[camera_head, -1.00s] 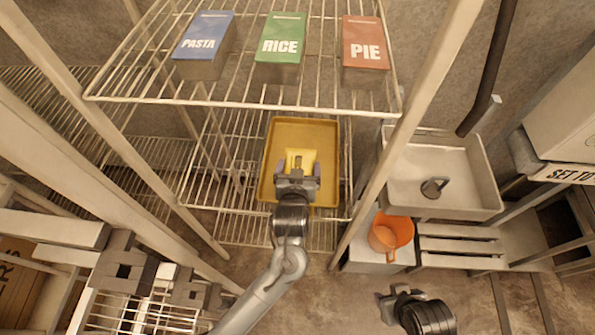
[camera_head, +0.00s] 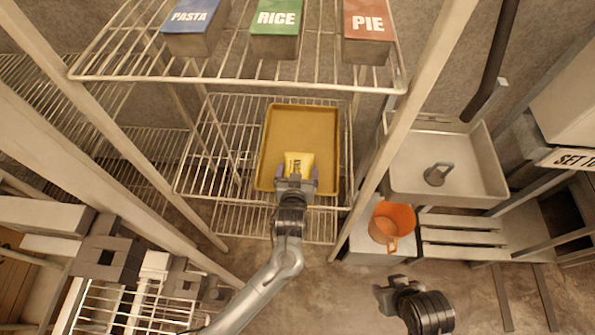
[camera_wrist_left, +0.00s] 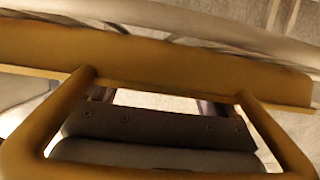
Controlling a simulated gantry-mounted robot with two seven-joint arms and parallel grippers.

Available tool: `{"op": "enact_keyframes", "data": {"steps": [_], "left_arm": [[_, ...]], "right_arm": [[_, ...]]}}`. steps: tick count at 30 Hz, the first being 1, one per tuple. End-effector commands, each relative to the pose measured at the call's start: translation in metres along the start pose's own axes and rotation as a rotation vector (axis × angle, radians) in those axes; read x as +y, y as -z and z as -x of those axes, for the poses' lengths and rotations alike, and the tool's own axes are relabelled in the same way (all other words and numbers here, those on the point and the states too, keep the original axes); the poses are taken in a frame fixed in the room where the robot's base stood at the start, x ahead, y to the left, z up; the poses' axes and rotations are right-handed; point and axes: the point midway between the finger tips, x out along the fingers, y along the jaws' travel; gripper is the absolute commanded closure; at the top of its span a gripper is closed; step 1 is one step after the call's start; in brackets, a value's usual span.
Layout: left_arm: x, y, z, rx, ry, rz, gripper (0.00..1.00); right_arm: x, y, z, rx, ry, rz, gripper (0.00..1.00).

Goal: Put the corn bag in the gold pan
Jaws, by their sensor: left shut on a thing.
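The pan lies on a lower wire shelf.
PASTA (camera_head: 190,22), RICE (camera_head: 275,25) and PIE (camera_head: 367,28) boxes stand on the upper wire shelf (camera_head: 235,80), above and behind the pan. A white shelf post (camera_head: 405,130) rises right of the pan. Beyond it are a sink (camera_head: 470,165) and an orange pitcher (camera_head: 391,225).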

Motion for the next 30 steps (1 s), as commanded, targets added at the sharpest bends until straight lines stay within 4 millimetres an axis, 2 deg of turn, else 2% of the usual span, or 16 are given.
{"op": "enact_keyframes", "data": {"steps": [3,4,6,17,23,30], "left_arm": [[0.0,-0.001,-0.001,0.001,0.0,0.001,0.47],[0.0,-0.002,-0.001,0.0,0.0,0.0,0.08],[0.0,-0.002,-0.001,0.0,0.0,0.0,0.0],[0.0,0.001,0.005,0.0,0.0,0.001,0.0],[0.001,0.003,0.033,-0.001,-0.001,0.003,0.0],[0.001,0.002,0.078,-0.001,-0.001,0.001,0.0]], "right_arm": [[0.0,0.0,0.0,0.001,0.0,0.0,0.57],[0.0,0.0,0.0,0.001,0.0,0.0,0.57],[0.0,0.0,0.0,0.001,-0.001,0.001,0.57],[0.003,0.001,0.003,0.0,-0.008,0.01,0.57],[0.003,0.005,0.014,0.0,-0.008,0.01,0.57],[0.003,0.01,0.029,0.001,-0.005,0.007,0.57]]}}
